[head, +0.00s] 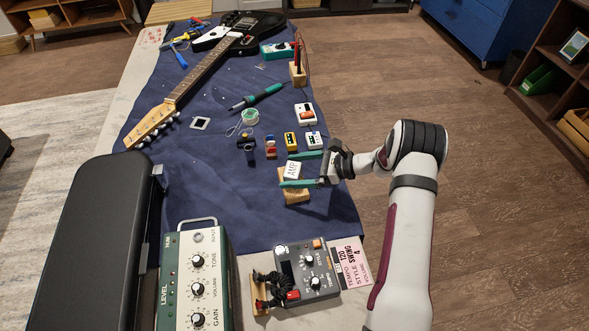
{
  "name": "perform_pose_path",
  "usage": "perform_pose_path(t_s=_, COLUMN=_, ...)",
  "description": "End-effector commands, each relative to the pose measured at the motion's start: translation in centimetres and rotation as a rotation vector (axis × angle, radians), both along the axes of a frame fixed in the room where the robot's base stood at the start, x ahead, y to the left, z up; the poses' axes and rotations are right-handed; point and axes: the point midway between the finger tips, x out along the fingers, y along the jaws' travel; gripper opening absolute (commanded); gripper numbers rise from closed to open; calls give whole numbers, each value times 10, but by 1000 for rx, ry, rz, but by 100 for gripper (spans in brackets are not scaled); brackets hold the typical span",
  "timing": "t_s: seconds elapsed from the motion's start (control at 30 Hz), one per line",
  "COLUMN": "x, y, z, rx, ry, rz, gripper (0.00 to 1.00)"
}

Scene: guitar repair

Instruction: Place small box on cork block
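A small white box marked "AMP" (293,170) is in the head view, between the two teal fingers of my gripper (290,171). The fingers are spread, one on the far side of the box and one on its near side. A thin gap seems to show at the far finger; contact at the near finger is unclear. The tan cork block (296,198) lies under the near finger and shows left of the box too. The box appears to be over the block, but whether it rests on it is hidden.
Small pedals (291,141) and a blue-black bottle (246,147) stand close behind and left. A grey pedal (307,272) and a green amplifier (195,280) are at the front. The blue mat (210,190) is clear left of the block.

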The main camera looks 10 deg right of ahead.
Motion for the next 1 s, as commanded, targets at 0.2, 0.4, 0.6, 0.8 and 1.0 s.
perform_pose_path(t_s=0.2, x=0, y=0, z=4, rx=0, ry=-1, rz=0, gripper=99)
perform_pose_path(t_s=0.4, x=-16, y=-42, z=22, rx=-1, ry=-2, rz=-6, gripper=99)
perform_pose_path(t_s=0.6, x=-35, y=-86, z=41, rx=-2, ry=-2, rz=-2, gripper=99)
perform_pose_path(t_s=0.8, x=-43, y=-103, z=49, rx=0, ry=0, rz=0, gripper=99)
perform_pose_path(t_s=1.0, x=-57, y=-72, z=83, rx=-96, ry=-27, rz=125, gripper=99)
